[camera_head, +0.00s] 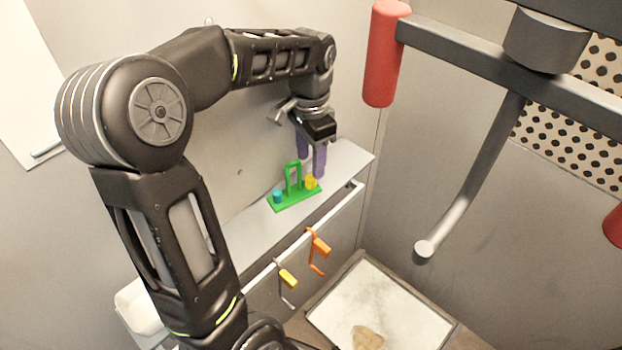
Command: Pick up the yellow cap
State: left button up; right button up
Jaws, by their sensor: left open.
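The yellow cap (311,182) is small and sits at the right end of a green holder (293,199) with an upright loop handle, on the grey shelf against the wall. A blue cap (278,196) sits at the holder's left end. My left gripper (311,165) points down with purple fingers, just above and behind the yellow cap. It is open, one finger to the left and one close over the cap. Whether a finger touches the cap cannot be told. My right gripper is not in view.
A yellow-handled hook (288,277) and an orange-handled hook (318,246) hang from the shelf's front rail. A framed white panel (378,305) with a tan lump (367,337) lies below. A metal frame with a red cylinder (384,55) hangs at upper right.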

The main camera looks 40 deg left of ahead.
aim_at(311, 177)
pick_arm(q)
notch_tip(311, 177, down, 5)
jog(key=shift+s+d+r+p, duration=0.1)
jog(key=shift+p, duration=0.35)
dwell(0.3)
grip_shut()
dwell(0.4)
